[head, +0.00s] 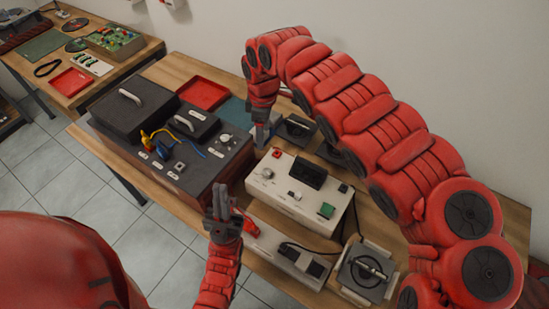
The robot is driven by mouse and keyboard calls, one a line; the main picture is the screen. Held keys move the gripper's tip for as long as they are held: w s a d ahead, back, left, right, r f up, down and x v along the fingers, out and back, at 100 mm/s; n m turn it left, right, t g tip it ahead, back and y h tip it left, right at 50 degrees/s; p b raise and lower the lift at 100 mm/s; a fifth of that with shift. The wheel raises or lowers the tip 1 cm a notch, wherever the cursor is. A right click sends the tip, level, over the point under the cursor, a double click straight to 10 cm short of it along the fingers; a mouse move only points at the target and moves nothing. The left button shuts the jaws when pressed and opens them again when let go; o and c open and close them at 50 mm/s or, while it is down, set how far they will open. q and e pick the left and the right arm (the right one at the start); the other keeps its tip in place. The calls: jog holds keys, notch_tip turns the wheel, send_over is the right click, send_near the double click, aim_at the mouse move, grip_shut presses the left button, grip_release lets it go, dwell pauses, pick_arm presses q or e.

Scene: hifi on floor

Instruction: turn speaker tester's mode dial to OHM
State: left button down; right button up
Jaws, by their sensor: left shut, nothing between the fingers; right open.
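A cream instrument box (318,217) stands on the bench, with a pale round dial (267,174), a red button (277,153), a dark display (310,175) and a green button (326,210). To its left is a dark panel box (185,165) with a white dial (225,139) and coloured leads. The labels are too small to read, so I cannot tell which is the speaker tester. My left gripper (220,200) is shut and empty, in front of the cream box's left side. My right gripper (261,132) is open, pointing down between the two boxes' back parts, apparently touching neither dial.
A black case (134,112) and a red tray (203,93) lie at the back left. A power strip (285,254) and a square stand (365,272) are in front of the cream box. My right arm hides the back right. Another bench (108,68) stands at upper left.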

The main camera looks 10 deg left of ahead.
aim_at(267, 171)
jog(key=shift+h, duration=0.3)
jog(key=f+p, duration=0.1)
jog(key=f, duration=0.4)
jog(key=f+p, duration=0.1)
jog(key=f, duration=0.4)
jog(key=s+f, duration=0.1)
jog(key=f, duration=0.4)
jog(key=shift+d+f+p, duration=0.1)
jog(key=shift+d+p, duration=0.1)
jog(key=shift+p, duration=0.2)
jog(key=shift+d+f, duration=0.15)
jog(key=shift+f, duration=0.65)
jog(key=shift+c, duration=0.3)
grip_shut()
